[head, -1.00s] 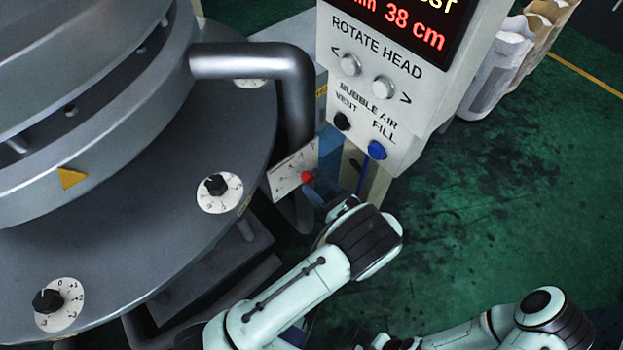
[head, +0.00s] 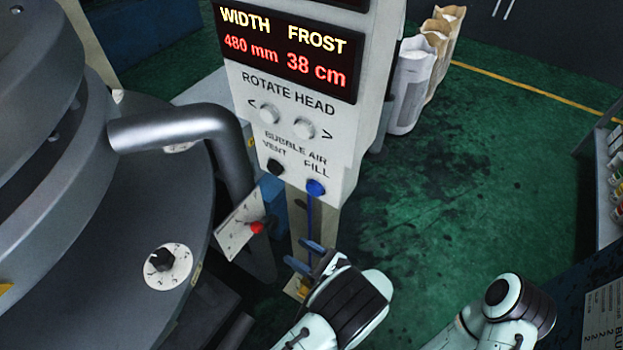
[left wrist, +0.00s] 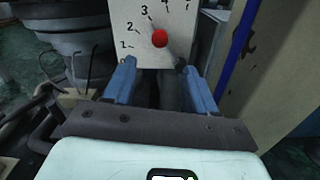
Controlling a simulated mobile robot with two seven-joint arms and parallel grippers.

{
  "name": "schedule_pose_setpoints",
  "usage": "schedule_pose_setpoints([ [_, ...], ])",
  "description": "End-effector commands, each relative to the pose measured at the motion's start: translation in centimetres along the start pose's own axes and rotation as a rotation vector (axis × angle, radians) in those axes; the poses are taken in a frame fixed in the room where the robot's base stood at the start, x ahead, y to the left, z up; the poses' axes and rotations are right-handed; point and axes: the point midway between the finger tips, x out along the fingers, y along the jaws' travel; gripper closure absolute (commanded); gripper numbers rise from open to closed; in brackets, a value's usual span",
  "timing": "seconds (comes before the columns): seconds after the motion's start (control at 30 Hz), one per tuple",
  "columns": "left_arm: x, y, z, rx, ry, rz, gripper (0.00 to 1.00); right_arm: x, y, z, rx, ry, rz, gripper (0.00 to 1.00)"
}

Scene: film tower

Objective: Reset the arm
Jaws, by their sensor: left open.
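My left gripper (head: 304,256) is open and empty, its two blue fingers apart, to the right of and below a red knob (head: 257,228) in the head view. The knob sits on a pale scale plate (head: 236,222) beside the control column. In the left wrist view, the red knob (left wrist: 160,38) and the numbered plate (left wrist: 138,22) lie beyond the open left gripper (left wrist: 160,85), with nothing between the fingers. My right arm (head: 505,300) shows at the lower right; its gripper is not in view.
The control column (head: 340,165) carries a display (head: 285,50), a black vent button (head: 275,167) and a blue fill button (head: 316,187). A thick grey pipe (head: 170,128) and a round machine table (head: 110,220) stand left. Green floor (head: 470,170) is open on the right.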

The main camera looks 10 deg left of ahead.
Motion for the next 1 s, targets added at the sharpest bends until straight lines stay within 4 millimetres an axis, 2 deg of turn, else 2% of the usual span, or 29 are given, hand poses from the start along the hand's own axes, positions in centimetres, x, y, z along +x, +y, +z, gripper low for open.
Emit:
schedule_pose_setpoints([
  [0.17,0.1,0.1,-0.1,0.002,0.005,0.003,0.44,0.0,0.0,0.0,0.000,0.000,0.000,1.00],
  [0.27,1.0,0.9,-1.6,0.017,0.061,0.031,0.44,-0.2,-0.1,0.0,0.000,0.000,0.000,1.00],
  [0.37,2.8,3.2,-5.2,0.045,0.208,0.107,0.44,-0.8,-0.2,0.1,-0.001,0.000,0.000,1.00],
  [0.47,4.1,7.5,-10.6,0.054,0.443,0.248,0.44,-1.5,-0.5,0.1,-0.001,0.001,-0.001,1.00],
  [0.5,4.1,9.7,-12.8,0.044,0.550,0.327,0.44,-1.9,-0.6,0.1,-0.001,0.001,-0.001,1.00],
  [0.57,3.3,13.0,-15.9,0.010,0.715,0.458,0.44,-2.5,-0.8,0.1,-0.002,0.001,-0.001,1.00],
  [0.6,2.2,15.3,-17.7,-0.030,0.828,0.562,0.44,-2.9,-1.0,0.1,-0.002,0.001,-0.001,1.00],
  [0.7,-1.5,19.5,-20.7,-0.181,1.072,0.841,0.44,-3.9,-1.3,0.1,-0.003,0.002,-0.002,1.00],
  [0.73,-2.7,20.3,-21.2,-0.239,1.132,0.928,0.44,-4.2,-1.4,0.1,-0.003,0.002,-0.002,1.00],
  [0.8,-5.4,21.4,-21.8,-0.400,1.247,1.138,0.44,-4.9,-1.7,0.1,-0.004,0.003,-0.003,1.00],
  [0.9,-8.1,21.4,-21.6,-0.679,1.337,1.433,0.44,-5.9,-2.1,-0.1,-0.005,0.004,-0.003,1.00],
  [1.0,-8.9,20.4,-20.8,-0.976,1.336,1.685,0.44,-6.8,-2.5,-0.2,-0.007,0.006,-0.004,1.00],
])
